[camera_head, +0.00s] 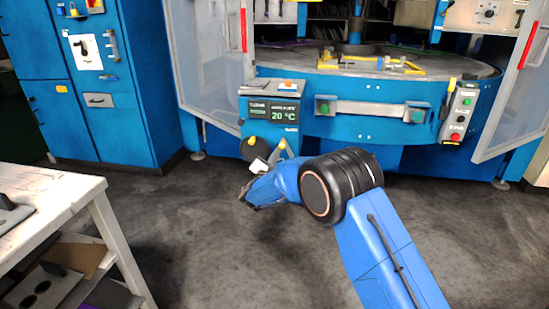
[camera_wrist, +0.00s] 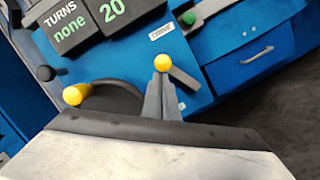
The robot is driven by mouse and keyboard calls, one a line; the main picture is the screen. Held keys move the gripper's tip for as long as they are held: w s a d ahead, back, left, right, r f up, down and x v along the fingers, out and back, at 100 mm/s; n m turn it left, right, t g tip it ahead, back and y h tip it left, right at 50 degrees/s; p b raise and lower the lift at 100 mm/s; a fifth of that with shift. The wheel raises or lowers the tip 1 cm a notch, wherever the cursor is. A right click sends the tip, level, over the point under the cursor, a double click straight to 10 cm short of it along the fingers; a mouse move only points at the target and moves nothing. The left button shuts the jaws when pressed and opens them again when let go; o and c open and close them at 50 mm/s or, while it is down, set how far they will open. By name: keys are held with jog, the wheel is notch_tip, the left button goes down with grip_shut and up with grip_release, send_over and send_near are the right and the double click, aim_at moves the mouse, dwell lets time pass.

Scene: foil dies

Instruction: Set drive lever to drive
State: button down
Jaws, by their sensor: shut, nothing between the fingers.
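The drive lever seems to be the short grey lever with a yellow ball knob (camera_wrist: 162,62) on the blue machine's control box. The knob also shows in the head view (camera_head: 282,144). My gripper (camera_wrist: 160,82) is shut and empty, its grey fingers pointing up at this knob. The fingertips overlap the knob's lower edge in the wrist view; I cannot tell whether they touch it. A second yellow knob (camera_wrist: 73,95) sits on a dark handwheel to the left, partly hidden behind my gripper's body. In the head view my wrist hangs just in front of the box.
A green knob (camera_wrist: 188,18) is to the right. Clear doors (camera_head: 207,60) stand open on both sides of the machine. A white bench (camera_head: 45,200) is at left; the floor between is clear.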

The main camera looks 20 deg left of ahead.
jog(key=m, duration=0.1)
jog(key=d+r+m, duration=0.1)
jog(key=m, duration=0.1)
jog(key=m+h, duration=0.1)
jog(key=shift+w+d+r+g, duration=0.2)
jog(key=shift+d+r+g, duration=0.1)
jog(key=shift+d+r, duration=0.1)
jog(key=shift+d+r+m, duration=0.15)
jog(key=shift+d+m, duration=0.2)
jog(key=shift+m, duration=0.05)
jog(key=shift+w+d, duration=0.1)
jog(key=s+a+f, duration=0.3)
jog(key=s, duration=0.7)
jog(key=shift+s+a, duration=0.2)
jog(key=shift+s, duration=0.2)
